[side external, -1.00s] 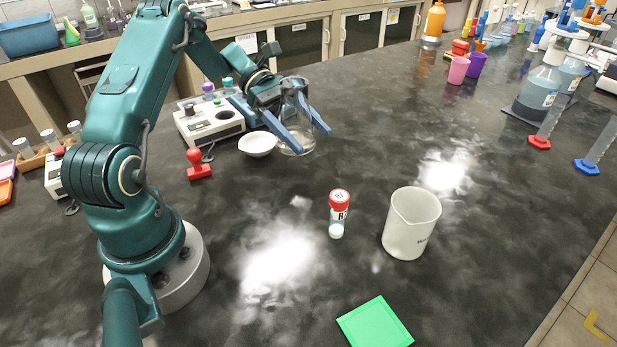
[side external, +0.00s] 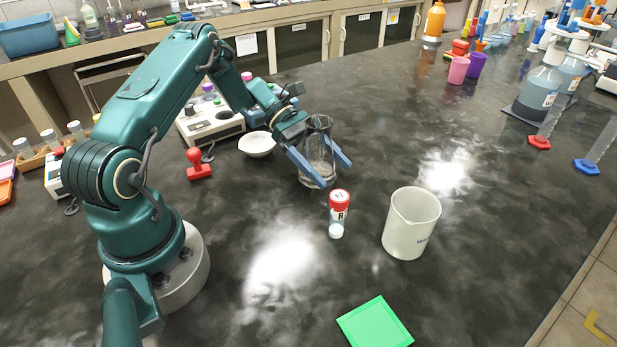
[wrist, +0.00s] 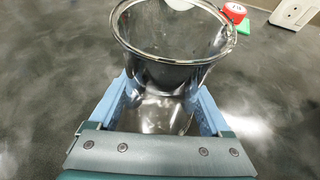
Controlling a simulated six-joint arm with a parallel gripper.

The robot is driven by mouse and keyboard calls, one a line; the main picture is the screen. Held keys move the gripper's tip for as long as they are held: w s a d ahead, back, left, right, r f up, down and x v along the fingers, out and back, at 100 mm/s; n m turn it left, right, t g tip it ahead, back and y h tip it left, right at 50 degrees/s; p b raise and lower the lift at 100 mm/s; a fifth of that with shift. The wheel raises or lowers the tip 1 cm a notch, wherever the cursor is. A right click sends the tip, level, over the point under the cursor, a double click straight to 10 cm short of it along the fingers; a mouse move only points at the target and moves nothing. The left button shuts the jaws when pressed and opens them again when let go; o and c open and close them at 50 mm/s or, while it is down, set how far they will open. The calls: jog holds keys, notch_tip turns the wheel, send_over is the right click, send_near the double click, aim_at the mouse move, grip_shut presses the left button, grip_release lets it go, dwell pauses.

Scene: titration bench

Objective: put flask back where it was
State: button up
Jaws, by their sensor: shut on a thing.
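The clear glass flask (side external: 317,152) is between the blue fingers of my gripper (side external: 320,168). In the side external view it stands upright, behind and left of the red-capped bottle. In the wrist view the flask (wrist: 172,75) fills the space between the two fingers (wrist: 165,105), with its open rim towards the camera. My gripper is shut on it. I cannot tell whether its base touches the bench. A green square pad (side external: 375,323) lies empty at the front of the bench.
The red-capped bottle (side external: 338,214) stands close in front of the flask. A white beaker (side external: 411,223) is to its right. A white bowl (side external: 257,145), a red stamp-like object (side external: 198,164) and a white device (side external: 208,122) are to the left. Bench behind right of the flask is clear.

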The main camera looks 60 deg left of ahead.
jog(key=shift+f, duration=0.1)
jog(key=o, duration=1.5)
jog(key=shift+r, duration=0.2)
jog(key=v, duration=1.2)
jog(key=shift+f, duration=0.1)
